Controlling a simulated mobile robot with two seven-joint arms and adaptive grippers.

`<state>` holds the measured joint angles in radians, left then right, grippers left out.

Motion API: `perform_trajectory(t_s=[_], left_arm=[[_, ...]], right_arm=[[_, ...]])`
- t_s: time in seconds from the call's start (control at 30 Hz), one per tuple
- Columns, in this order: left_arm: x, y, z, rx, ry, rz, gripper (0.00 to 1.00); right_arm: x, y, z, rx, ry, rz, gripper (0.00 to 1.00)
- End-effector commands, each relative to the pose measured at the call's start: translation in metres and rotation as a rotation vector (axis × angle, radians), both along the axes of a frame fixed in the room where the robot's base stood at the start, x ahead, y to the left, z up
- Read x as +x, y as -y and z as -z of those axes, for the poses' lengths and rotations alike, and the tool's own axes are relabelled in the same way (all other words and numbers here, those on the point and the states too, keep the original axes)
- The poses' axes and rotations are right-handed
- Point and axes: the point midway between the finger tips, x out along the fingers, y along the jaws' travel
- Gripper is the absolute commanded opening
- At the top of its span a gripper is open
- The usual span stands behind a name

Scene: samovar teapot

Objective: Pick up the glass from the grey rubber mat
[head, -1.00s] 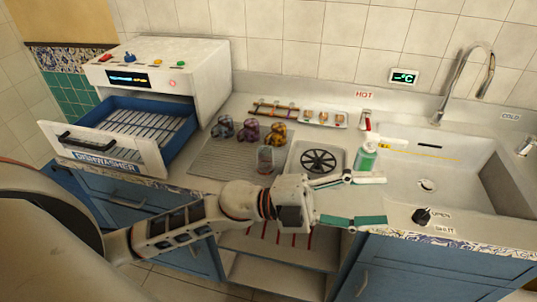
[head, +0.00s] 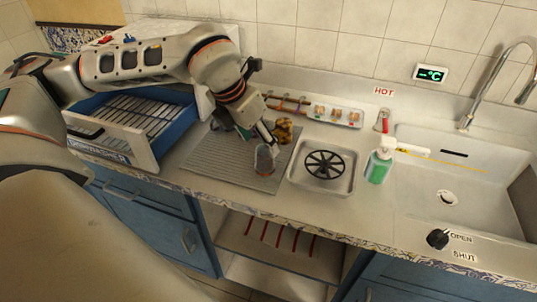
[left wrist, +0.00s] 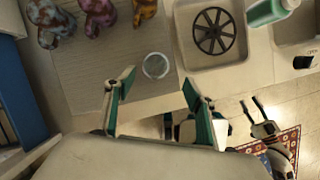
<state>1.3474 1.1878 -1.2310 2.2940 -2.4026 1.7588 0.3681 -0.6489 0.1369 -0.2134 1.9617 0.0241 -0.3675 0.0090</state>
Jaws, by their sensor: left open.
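The clear glass (head: 264,160) stands upright on the grey rubber mat (head: 215,160), near the mat's front right part. In the left wrist view the glass (left wrist: 156,66) is seen from above as a round rim. My left gripper (head: 257,136) reaches in from behind and above the glass, jaws open. In the left wrist view its two fingertips (left wrist: 158,82) lie on either side of the glass, just short of it. The fingers look apart from the glass. A gripper-like grey shape (left wrist: 264,125), perhaps my right gripper, shows low at the right; its jaws are unclear.
Patterned ornaments (left wrist: 97,16) stand along the mat's back edge; a yellow one (head: 284,130) is close to my left gripper. A drain tray (head: 325,170) and green soap bottle (head: 379,165) stand to the right. The open dishwasher drawer (head: 115,135) is at the left.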

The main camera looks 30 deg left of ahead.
Motion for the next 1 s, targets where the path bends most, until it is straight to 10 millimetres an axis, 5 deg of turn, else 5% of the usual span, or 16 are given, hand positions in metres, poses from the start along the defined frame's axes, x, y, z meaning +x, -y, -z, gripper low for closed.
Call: perform_trajectory(t_s=[0.7, 1.0], left_arm=[[0.024, -0.003, 0.068, 0.019, 0.011, -0.021, 0.54], [0.026, -0.003, 0.071, 0.018, 0.012, -0.022, 0.52]], right_arm=[[0.0, 0.001, 0.001, -0.003, 0.0, -0.001, 0.4], [0.0, 0.002, 0.0, -0.003, 0.0, -0.001, 0.4]])
